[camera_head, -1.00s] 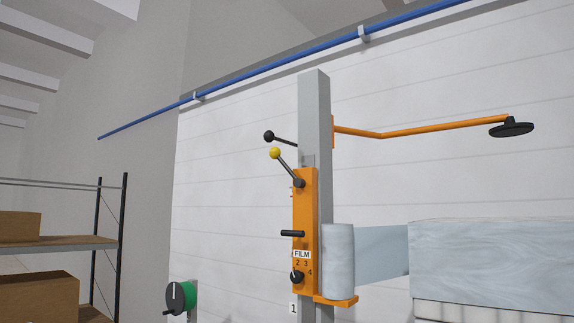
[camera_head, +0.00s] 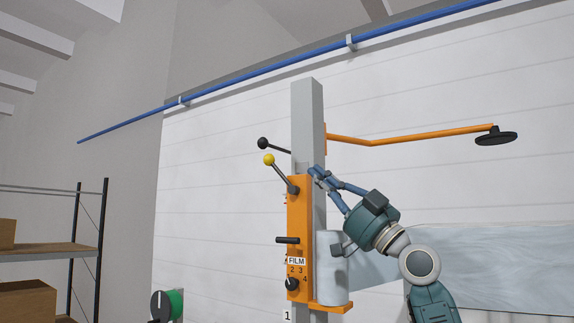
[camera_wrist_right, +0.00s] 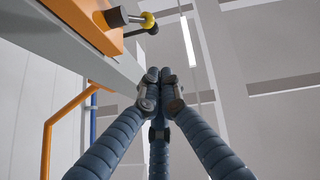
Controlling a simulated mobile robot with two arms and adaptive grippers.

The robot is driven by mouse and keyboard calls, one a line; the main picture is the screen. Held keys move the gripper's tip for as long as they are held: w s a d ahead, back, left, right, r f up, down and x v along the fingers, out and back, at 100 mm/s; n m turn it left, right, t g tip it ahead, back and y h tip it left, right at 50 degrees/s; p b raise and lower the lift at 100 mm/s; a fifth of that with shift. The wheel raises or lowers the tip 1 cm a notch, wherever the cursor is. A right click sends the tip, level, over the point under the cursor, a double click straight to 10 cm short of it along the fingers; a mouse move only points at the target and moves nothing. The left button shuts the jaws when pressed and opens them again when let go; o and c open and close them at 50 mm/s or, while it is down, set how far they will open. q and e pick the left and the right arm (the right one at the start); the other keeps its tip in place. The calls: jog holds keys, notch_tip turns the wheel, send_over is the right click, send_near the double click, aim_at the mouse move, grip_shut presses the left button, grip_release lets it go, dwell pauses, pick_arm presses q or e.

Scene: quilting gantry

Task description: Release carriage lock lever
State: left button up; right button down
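An orange control panel (camera_head: 299,215) is fixed to a grey post (camera_head: 306,115). A lever with a yellow ball knob (camera_head: 268,160) slants up and left from the panel's top. A lever with a black ball knob (camera_head: 263,143) sticks out just behind it. I cannot tell from any label which one is the carriage lock lever. My right gripper (camera_head: 316,173) is right of the levers, in front of the post and apart from both knobs. Its fingertips (camera_wrist_right: 157,76) come together with nothing between them. The wrist view also shows the yellow knob (camera_wrist_right: 148,19). My left gripper is out of view.
A black handle (camera_head: 288,240) and a knob marked FILM (camera_head: 292,284) sit lower on the panel. A pale roll (camera_head: 333,262) stands beside it. An orange arm (camera_head: 410,136) reaches right from the post. Shelving (camera_head: 85,250) stands left. The space left of the levers is clear.

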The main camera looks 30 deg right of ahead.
aim_at(273, 161)
jog(key=p+x, duration=0.6)
jog(key=x, duration=0.3)
jog(key=w+f, duration=0.2)
jog(key=w, duration=0.1)
jog(key=shift+w+a+f, duration=0.15)
jog(key=shift+w+f, duration=0.05)
jog(key=shift+f, duration=0.1)
jog(key=shift+s+a, duration=0.1)
jog(key=shift+s, duration=0.05)
jog(key=shift+w+a+f+b, duration=0.1)
jog(key=shift+w+f+b, duration=0.5)
jog(key=shift+b, duration=0.5)
jog(key=shift+w+r, duration=0.15)
jog(key=shift+w, duration=0.05)
jog(key=shift+a+r, duration=0.1)
